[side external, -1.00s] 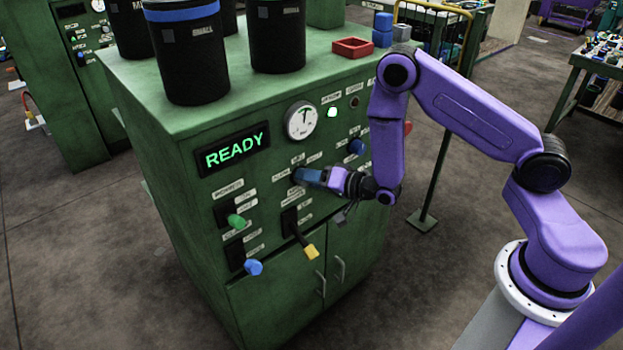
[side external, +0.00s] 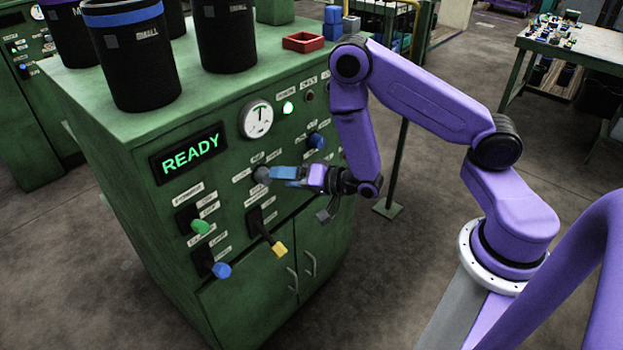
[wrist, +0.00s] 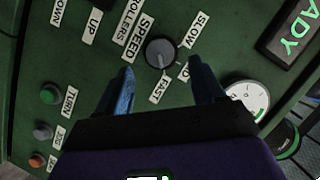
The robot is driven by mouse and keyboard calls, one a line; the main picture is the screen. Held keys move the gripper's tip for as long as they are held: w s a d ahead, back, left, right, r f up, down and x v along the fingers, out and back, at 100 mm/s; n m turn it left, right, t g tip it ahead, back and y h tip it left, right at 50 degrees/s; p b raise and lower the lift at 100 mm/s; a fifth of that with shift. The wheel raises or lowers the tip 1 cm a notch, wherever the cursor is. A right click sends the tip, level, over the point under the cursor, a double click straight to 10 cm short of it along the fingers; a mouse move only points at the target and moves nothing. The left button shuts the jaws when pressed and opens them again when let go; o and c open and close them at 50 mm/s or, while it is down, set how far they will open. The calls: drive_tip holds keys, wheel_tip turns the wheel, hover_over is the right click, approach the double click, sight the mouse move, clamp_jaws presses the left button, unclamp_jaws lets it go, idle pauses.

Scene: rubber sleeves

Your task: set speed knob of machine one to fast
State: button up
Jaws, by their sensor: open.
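The speed knob (wrist: 161,54) is a round grey knob on the green machine (side external: 130,160). In the wrist view it sits among the labels SPEED, SLOW and FAST; another label is partly hidden by a finger. I cannot clearly tell which label its pointer faces. In the side view the knob (side external: 261,175) shows just left of my blue fingertips. My gripper (wrist: 161,64) is open, one finger on each side below the knob, and appears not to grip it. The gripper also shows in the side view (side external: 276,173).
The machine's display (side external: 188,154) reads READY. A green lamp (side external: 288,108) and a gauge (side external: 257,119) sit above the knob. A blue knob (side external: 316,140), a yellow-tipped lever (side external: 279,248), and green (side external: 200,226) and blue (side external: 221,270) handles are nearby.

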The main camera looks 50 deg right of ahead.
drive_tip(key=v, duration=0.7)
drive_tip(key=shift+s, duration=0.2)
drive_tip(key=shift+r, duration=0.1)
drive_tip(key=s+a+r+n+g, duration=0.3)
drive_tip(key=s+a+n+g, duration=0.6)
drive_tip(key=a, duration=0.1)
drive_tip(key=s+d+r+n+g+h, duration=0.2)
drive_tip(key=s+d+r+n, duration=0.2)
drive_tip(key=s, duration=0.3)
drive_tip(key=s+d+r+n+g+h, duration=0.2)
drive_tip(key=s+d+r+n+g, duration=0.1)
drive_tip(key=s+d+r+n, duration=0.2)
drive_tip(key=shift+s+r+n, duration=0.3)
drive_tip(key=shift+s+n, duration=0.5)
drive_tip(key=shift+s, duration=0.4)
